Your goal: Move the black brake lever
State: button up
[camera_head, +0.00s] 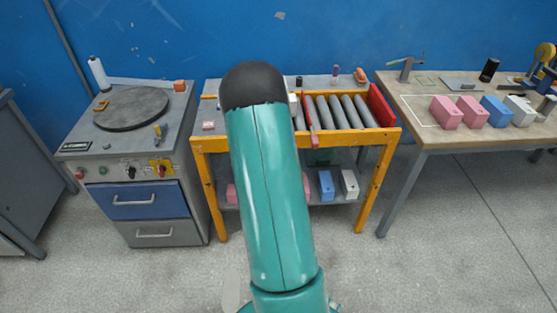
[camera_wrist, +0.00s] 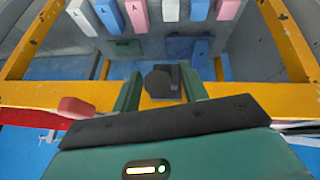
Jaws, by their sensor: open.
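In the wrist view a black, faceted knob (camera_wrist: 158,83) sits between the fingers of my gripper (camera_wrist: 161,77). It looks like the end of the black brake lever, in front of the yellow frame bar. The two green fingers stand apart on either side of it. A gap shows on the left; on the right I cannot tell whether finger and knob touch. The rest of the lever is not clear. In the head view my arm hides both gripper and lever at the yellow roller table (camera_head: 388,138).
A red bar with a red grip (camera_head: 314,142) stands close by on the roller table; the grip also shows left of my fingers in the wrist view (camera_wrist: 75,108). Coloured blocks lie on the lower shelf. A cabinet (camera_head: 92,163) stands left, a workbench (camera_head: 440,140) right.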

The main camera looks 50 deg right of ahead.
jog(key=v, duration=1.2)
jog(key=shift+a+r, duration=0.1)
jog(key=shift+r, duration=0.05)
jog(key=w+a+r+n+t+y, duration=0.1)
jog(key=w+a+r+n+y, duration=0.1)
jog(key=a+r, duration=0.65)
jog(key=w+a+r+n+t+y, duration=0.1)
jog(key=a+r, duration=0.3)
jog(key=a, duration=0.9)
jog(key=s+a+r+n+y, duration=0.1)
jog(key=s+a+r, duration=0.3)
jog(key=a, duration=0.6)
jog(key=s+a+r+n+y, duration=0.1)
jog(key=s+a+r+n, duration=0.2)
jog(key=s+a, duration=0.6)
jog(key=shift+s+a+r+n+t, duration=0.3)
jog(key=shift+a+n, duration=0.2)
jog(key=shift+a, duration=0.45)
